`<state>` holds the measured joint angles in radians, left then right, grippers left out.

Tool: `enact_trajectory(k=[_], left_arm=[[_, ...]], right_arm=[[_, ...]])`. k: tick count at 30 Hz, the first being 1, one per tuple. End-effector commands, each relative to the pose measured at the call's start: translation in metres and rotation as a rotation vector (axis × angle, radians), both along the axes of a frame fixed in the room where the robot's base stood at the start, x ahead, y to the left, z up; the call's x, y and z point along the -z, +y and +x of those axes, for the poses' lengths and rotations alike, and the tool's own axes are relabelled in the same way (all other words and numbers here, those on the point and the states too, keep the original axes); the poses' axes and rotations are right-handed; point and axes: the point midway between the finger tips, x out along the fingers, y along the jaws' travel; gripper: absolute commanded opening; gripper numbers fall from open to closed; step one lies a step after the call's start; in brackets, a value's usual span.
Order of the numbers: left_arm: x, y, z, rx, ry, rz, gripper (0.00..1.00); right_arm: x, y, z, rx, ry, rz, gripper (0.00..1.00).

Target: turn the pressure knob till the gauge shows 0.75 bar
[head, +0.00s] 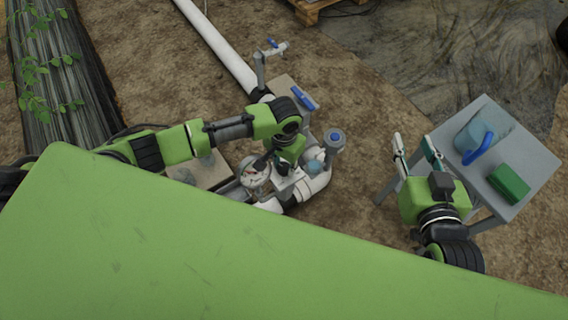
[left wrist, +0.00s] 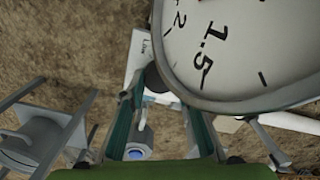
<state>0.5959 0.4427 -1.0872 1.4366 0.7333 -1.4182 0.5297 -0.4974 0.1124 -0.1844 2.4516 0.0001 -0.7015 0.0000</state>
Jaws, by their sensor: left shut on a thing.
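The pressure gauge (head: 255,173) has a round white dial and sits just left of my left gripper (head: 283,176) in the head view. In the left wrist view the gauge (left wrist: 235,50) fills the upper right; 1.5 and 2 are legible, but the needle's reading is cut off. My left gripper's fingers (left wrist: 158,95) are shut on the dark pressure knob (left wrist: 154,78), mostly hidden beside the gauge. A white label plate (left wrist: 139,50) shows behind it. My right gripper (head: 416,147) is open and empty, left of the grey table.
A blue-topped grey fitting (head: 335,138) stands right of my left gripper. A blue-handled valve (head: 304,98) and white pipe (head: 222,50) lie behind. The grey table (head: 530,160) holds a clear blue-handled jug (head: 480,135) and a green box (head: 508,183).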

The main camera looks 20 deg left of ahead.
Motion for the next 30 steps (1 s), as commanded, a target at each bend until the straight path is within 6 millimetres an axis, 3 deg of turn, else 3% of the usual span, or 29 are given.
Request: enact_trajectory(k=[10,23,24,25,30], left_arm=[[-0.001,0.0,0.0,0.096,0.001,0.0,0.08],[0.0,0.0,0.0,0.114,0.0,0.0,0.08],[0.0,0.0,0.0,0.114,0.0,0.0,0.37],[0.0,0.0,0.0,0.114,0.0,0.0,0.45],[0.0,0.0,0.0,0.113,0.0,0.0,0.46]], right_arm=[[0.06,-0.021,-0.045,0.023,0.333,-0.079,0.34],[0.07,-0.024,-0.055,0.027,0.387,-0.091,0.34],[0.07,-0.024,-0.055,0.027,0.386,-0.091,0.34],[0.07,-0.024,-0.055,0.027,0.386,-0.091,0.34],[0.07,-0.024,-0.055,0.027,0.386,-0.091,0.34]])
